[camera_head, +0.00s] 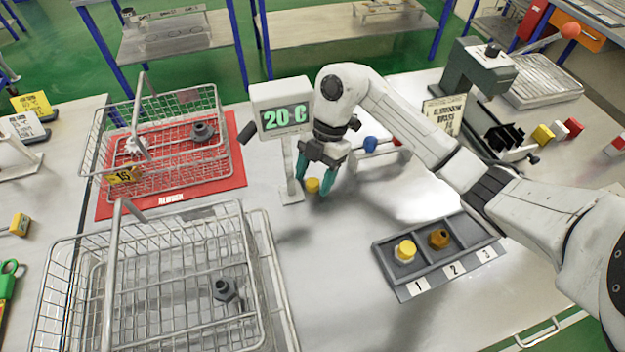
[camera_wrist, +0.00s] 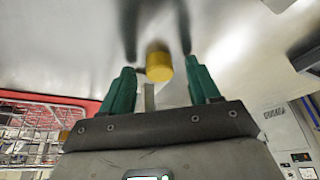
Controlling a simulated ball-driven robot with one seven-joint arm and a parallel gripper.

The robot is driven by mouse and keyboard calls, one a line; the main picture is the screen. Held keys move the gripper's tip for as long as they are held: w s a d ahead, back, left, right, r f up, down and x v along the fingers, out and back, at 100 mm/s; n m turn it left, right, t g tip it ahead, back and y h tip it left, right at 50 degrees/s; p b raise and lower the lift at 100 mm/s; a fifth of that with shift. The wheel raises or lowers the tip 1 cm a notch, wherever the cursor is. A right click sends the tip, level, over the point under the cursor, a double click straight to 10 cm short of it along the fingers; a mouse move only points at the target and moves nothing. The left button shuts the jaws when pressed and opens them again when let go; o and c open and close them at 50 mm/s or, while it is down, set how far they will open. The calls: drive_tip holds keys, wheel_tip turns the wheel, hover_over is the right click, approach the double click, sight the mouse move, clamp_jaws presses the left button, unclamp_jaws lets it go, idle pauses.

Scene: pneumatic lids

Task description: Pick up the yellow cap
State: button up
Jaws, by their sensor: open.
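A small yellow cap (camera_head: 312,186) stands on the metal table, just right of the display stand's foot. My gripper (camera_head: 317,168) points down over it with its teal fingers apart and empty. In the wrist view the yellow cap (camera_wrist: 159,67) shows between the two fingertips (camera_wrist: 160,75); I cannot tell whether either touches it. Another yellow-topped piece (camera_head: 405,250) sits in compartment 1 of the grey numbered tray (camera_head: 432,276), with a brown hex piece (camera_head: 439,238) in compartment 2.
Wire baskets (camera_head: 150,225) fill the left, one on a red mat (camera_head: 236,165). The table centre is clear.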

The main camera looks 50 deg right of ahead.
drive_tip(key=shift+f, duration=0.1)
drive_tip(key=shift+c, duration=0.2)
drive_tip(key=c, duration=1)
drive_tip(key=shift+c, duration=0.3)
